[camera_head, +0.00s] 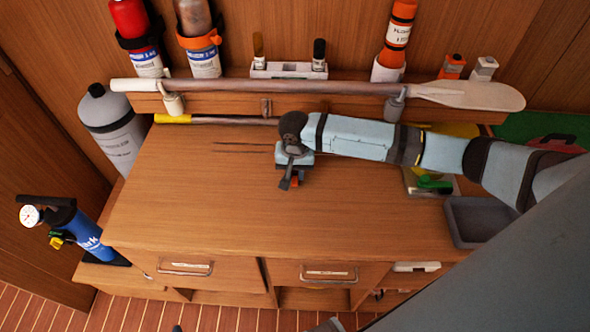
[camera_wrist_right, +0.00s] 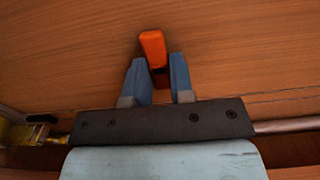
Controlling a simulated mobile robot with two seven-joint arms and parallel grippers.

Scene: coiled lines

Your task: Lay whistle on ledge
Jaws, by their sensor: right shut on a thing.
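The orange whistle (camera_wrist_right: 153,45) is held between the two blue-grey fingers of my right gripper (camera_wrist_right: 158,72) in the wrist view. In the head view, my right gripper (camera_head: 288,178) points down over the middle of the wooden desk top, with a little of the whistle (camera_head: 295,182) showing at its tip. I cannot tell whether the whistle touches the desk. The wooden ledge (camera_head: 235,105) runs along the back of the desk, behind the gripper.
A paddle (camera_head: 470,94) lies in grey holders along the ledge. Bottles and a small white rack (camera_head: 288,70) stand behind it. A yellow-ended pole (camera_head: 172,119) lies below the ledge. A grey tray (camera_head: 478,238) sits at right. The desk's left half is clear.

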